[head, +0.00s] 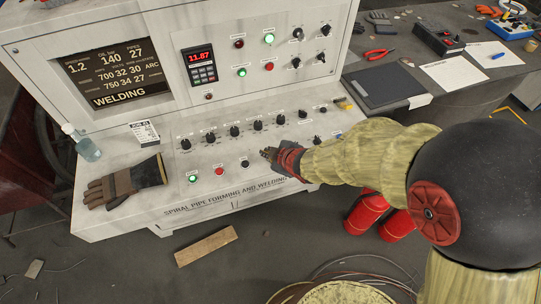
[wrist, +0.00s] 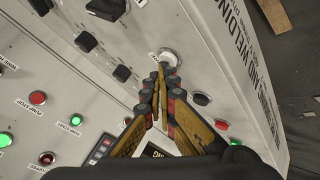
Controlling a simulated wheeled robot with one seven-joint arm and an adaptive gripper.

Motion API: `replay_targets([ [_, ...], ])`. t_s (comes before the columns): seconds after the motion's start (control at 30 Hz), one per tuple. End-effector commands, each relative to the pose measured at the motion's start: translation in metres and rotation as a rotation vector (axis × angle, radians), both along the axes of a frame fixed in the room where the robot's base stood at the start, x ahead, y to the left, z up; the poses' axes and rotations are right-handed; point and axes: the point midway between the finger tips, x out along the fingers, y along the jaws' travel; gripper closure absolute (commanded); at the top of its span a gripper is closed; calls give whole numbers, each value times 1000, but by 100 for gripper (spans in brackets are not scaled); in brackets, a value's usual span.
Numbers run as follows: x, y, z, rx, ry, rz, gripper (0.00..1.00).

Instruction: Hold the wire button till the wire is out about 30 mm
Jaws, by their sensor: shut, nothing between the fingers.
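My gripper (head: 266,154) is shut and empty, its tips low over the lower row of buttons on the console. In the wrist view the fingertips (wrist: 164,69) meet at the near edge of a white round button (wrist: 171,57) and overlap it. I cannot tell whether they touch or press it. In the head view this spot is hidden by my gripper.
The console screen (head: 115,75) shows WELDING, and a red display (head: 200,57) reads 11.87. A row of black knobs (head: 235,131) stands behind the buttons. A glove (head: 125,183) and a bottle (head: 82,143) are at the left. Red cylinders (head: 366,212) stand below my arm.

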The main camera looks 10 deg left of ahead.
Motion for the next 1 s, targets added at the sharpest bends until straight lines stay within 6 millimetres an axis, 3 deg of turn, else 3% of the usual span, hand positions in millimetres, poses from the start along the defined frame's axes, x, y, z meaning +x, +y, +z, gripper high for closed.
replay_targets([
  [0.67, 0, 0, 0, -1, 1, 0, 100],
  [1.0, 0, 0, 16, -1, 1, 0, 100],
])
